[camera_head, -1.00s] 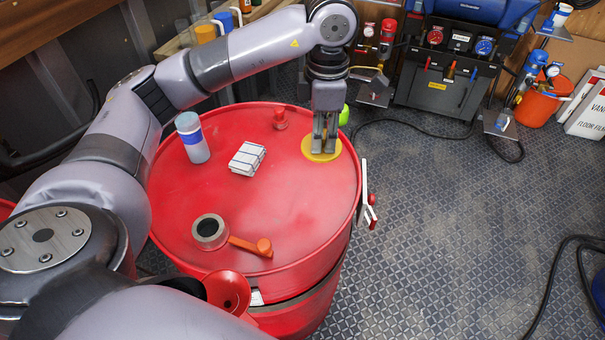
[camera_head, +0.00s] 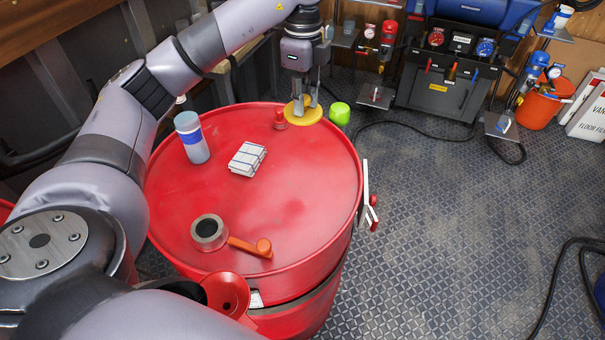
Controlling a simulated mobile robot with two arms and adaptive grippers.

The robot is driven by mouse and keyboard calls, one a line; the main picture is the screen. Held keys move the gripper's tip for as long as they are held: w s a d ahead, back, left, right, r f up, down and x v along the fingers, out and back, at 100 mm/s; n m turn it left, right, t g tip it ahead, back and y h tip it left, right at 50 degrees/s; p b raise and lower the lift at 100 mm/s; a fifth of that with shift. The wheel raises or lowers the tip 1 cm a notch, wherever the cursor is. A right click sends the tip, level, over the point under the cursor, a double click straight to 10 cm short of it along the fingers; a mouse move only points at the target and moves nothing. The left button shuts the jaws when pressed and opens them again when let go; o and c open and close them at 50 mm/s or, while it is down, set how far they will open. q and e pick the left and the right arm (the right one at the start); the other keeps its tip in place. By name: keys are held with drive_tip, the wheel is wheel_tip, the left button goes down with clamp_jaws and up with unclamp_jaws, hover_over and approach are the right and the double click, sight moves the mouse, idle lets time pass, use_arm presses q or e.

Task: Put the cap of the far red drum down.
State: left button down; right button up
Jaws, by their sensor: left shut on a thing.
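The large red drum (camera_head: 275,235) stands in the middle, and its lid fills much of the view. My left gripper (camera_head: 304,104) is shut on a round yellow cap (camera_head: 300,116) at the lid's far edge. The cap looks raised above the lid, though the gap beneath it is hard to judge. A small red fitting (camera_head: 280,119) stands on the lid just left of the cap. My right gripper is not in view.
On the lid are a blue-white can (camera_head: 192,137), a white stack (camera_head: 247,158), a tape roll (camera_head: 209,231) and an orange-handled tool (camera_head: 252,246). A red funnel (camera_head: 227,294) is at the near edge. A green object (camera_head: 340,113) is behind the drum. The lid's right side is clear.

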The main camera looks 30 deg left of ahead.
use_arm(q)
drive_tip(key=shift+f+n, duration=0.15)
drive_tip(key=shift+n, duration=0.15)
wheel_tip(320, 180, down, 8)
drive_tip(key=b, duration=0.1)
hover_over(302, 175)
wheel_tip(302, 175, down, 6)
drive_tip(key=shift+f+p, duration=0.25)
drive_tip(key=shift+p, duration=0.1)
wheel_tip(302, 175, down, 5)
drive_tip(key=shift+r+p, duration=0.1)
drive_tip(key=shift+p, duration=0.25)
drive_tip(key=shift+f, duration=0.2)
drive_tip(key=shift+f, duration=0.15)
drive_tip(key=c, duration=1.4)
unclamp_jaws()
drive_tip(key=shift+o, duration=0.2)
